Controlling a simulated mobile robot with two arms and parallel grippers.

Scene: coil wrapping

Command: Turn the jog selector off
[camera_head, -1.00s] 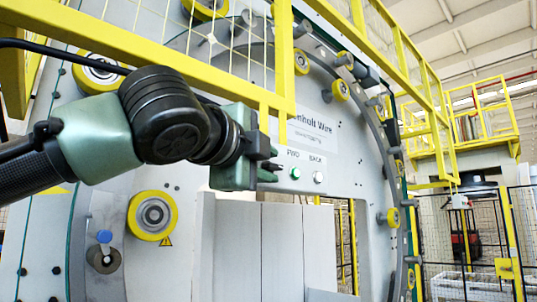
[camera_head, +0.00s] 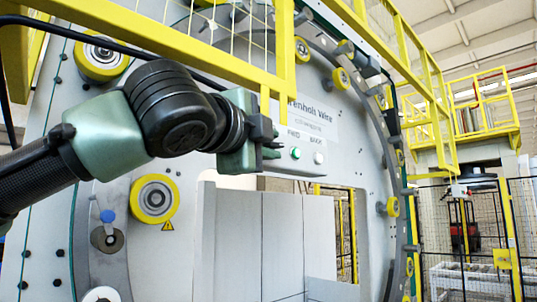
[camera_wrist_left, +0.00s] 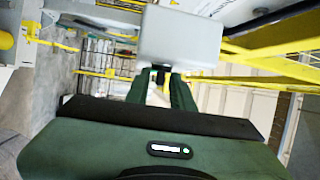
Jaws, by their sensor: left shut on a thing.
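The control panel (camera_head: 306,158) on the machine's face carries a green button (camera_head: 295,153) marked FWD and a pale button (camera_head: 318,158) marked BACK. My left gripper (camera_head: 272,149) is at the panel's left end, left of the green button. It hides that part of the panel. In the left wrist view the gripper (camera_wrist_left: 161,80) is shut on a small dark knob, the jog selector (camera_wrist_left: 161,70), at the edge of a pale grey box (camera_wrist_left: 180,38). The selector's setting cannot be made out. My right gripper is not in view.
A yellow railing (camera_head: 180,60) runs just above my left arm. Yellow rollers (camera_head: 154,199) ring the large grey machine face. Below the panel is a pale cabinet (camera_head: 265,245). Mesh fencing (camera_head: 450,225) stands at the right.

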